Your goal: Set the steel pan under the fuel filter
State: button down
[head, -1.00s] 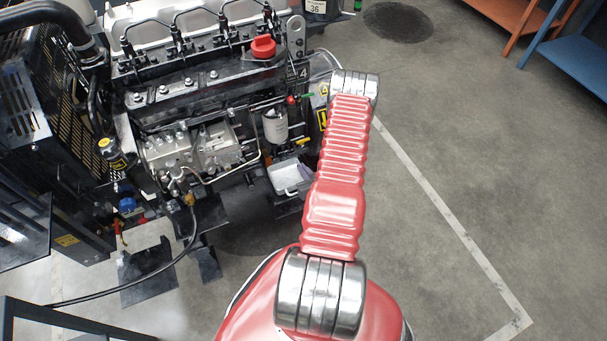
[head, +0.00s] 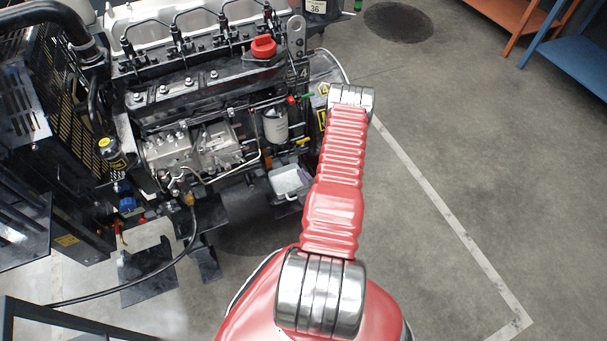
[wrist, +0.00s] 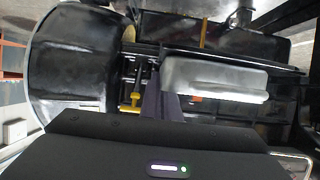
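The steel pan (head: 288,182) is a small pale rectangular tray. In the head view it is low beside the engine, below the white fuel filter (head: 275,126) and slightly to its right. In the wrist view the pan (wrist: 213,79) lies in front of my gripper (wrist: 165,100), whose dark fingers meet its near left part. The gripper looks shut on the pan, though the exact grip is partly hidden. In the head view my gripper is hidden by my red arm and the engine. The gap between pan and filter is hard to judge.
The diesel engine (head: 190,85) with pipes and a red cap (head: 263,46) fills the left. A black hose (head: 150,270) runs along the lower left. In the wrist view a large black cylinder (wrist: 75,65) stands close at left. Open floor (head: 470,170) lies right.

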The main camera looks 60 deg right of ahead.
jog(key=c, duration=2.5)
grip_release()
jog(key=o, duration=0.5)
jog(key=v, duration=1.2)
jog(key=shift+s+d, duration=0.1)
jog(key=shift+f, duration=0.1)
